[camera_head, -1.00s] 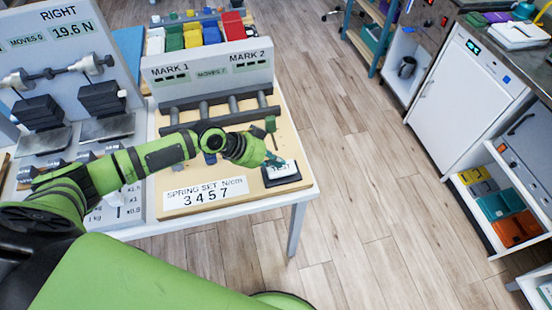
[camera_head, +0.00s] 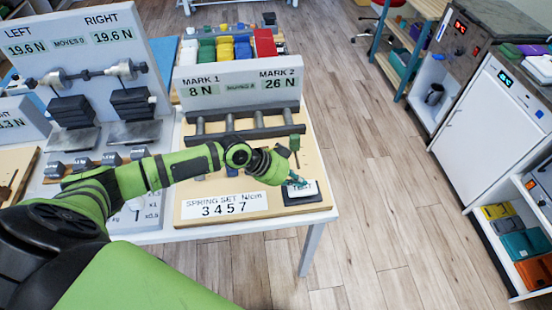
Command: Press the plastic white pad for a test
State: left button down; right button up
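The white pad (camera_head: 308,191), with dark lettering, sits in a black base at the front right corner of the wooden board (camera_head: 262,207). My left gripper (camera_head: 298,183) reaches in from the left, its teal fingers pointing down at the pad and overlapping its left part. I cannot tell whether the fingertips touch it or whether they are open. The grey panel (camera_head: 240,106) behind reads 8 N under MARK 1 and 26 N under MARK 2. My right gripper is not in view.
Dark rails (camera_head: 245,122) stand behind my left arm. A scale panel (camera_head: 75,45) with weights stands at the left. Open floor (camera_head: 385,190) separates the table from the white cabinet (camera_head: 490,125).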

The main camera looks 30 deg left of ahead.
aim_at(290, 187)
pick_arm(q)
notch_tip(290, 187, up, 3)
jog(key=shift+w+d+r+p, duration=0.1)
jog(key=shift+r+p, duration=0.1)
jog(key=shift+p, duration=0.55)
jog(key=shift+s+a+b, duration=0.3)
jog(key=shift+a+b, duration=0.2)
jog(key=shift+b, duration=0.1)
jog(key=shift+s+a+b, duration=0.3)
jog(key=shift+a+b, duration=0.2)
jog(key=shift+b, duration=0.05)
jog(key=b+v, duration=0.2)
jog(key=v, duration=0.6)
jog(key=shift+w+d+r, duration=0.2)
jog(key=shift+d, duration=0.05)
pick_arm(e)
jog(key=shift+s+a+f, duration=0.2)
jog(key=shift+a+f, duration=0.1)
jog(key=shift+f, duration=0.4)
